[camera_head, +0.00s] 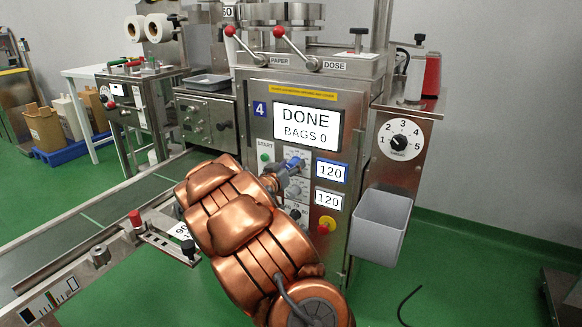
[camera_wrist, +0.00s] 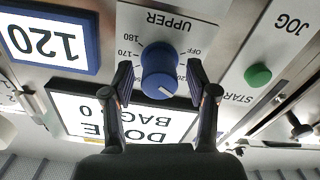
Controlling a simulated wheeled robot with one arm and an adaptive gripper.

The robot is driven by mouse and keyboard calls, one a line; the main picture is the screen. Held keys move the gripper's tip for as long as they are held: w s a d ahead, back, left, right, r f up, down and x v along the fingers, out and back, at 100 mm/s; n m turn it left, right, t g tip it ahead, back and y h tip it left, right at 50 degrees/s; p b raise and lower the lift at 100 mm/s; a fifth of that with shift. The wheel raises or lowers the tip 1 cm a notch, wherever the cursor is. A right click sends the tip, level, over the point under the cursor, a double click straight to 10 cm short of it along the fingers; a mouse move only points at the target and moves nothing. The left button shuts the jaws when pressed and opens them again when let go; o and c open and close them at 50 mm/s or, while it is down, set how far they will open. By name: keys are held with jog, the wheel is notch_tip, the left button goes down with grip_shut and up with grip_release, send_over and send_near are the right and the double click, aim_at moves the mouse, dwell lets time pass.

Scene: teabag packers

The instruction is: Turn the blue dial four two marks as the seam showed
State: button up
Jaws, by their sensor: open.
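The blue dial (camera_wrist: 160,70) is on the "UPPER" plate of machine 4, which appears upside down in the wrist view. Its scale shows OFF, 170, 180 and a partly covered 120. A white pointer line shows near its lower right edge there. My gripper (camera_wrist: 160,82) is open, with one finger on each side of the dial and a gap visible on both sides. In the head view the blue dial (camera_head: 295,164) is partly hidden by my gripper (camera_head: 286,170). The blue-framed display (camera_head: 331,172) beside it reads 120.
The main screen (camera_head: 307,126) reads "DONE BAGS 0". A second display (camera_head: 328,200) reads 120. A grey bin (camera_head: 380,225) hangs at the right. The conveyor (camera_head: 120,200) runs at the left.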

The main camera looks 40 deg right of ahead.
jog(key=shift+c, duration=0.3)
grip_shut()
jog(key=shift+m, duration=0.4)
jog(key=m, duration=0.2)
jog(key=m+b, duration=0.1)
jog(key=m, duration=0.1)
jog(key=shift+f+m, duration=0.2)
jog(key=shift+m, duration=0.1)
jog(key=m+b, duration=0.3)
jog(key=m, duration=0.3)
jog(key=shift+s+r, duration=0.1)
jog(key=shift+s, duration=0.05)
jog(key=shift+m, duration=0.3)
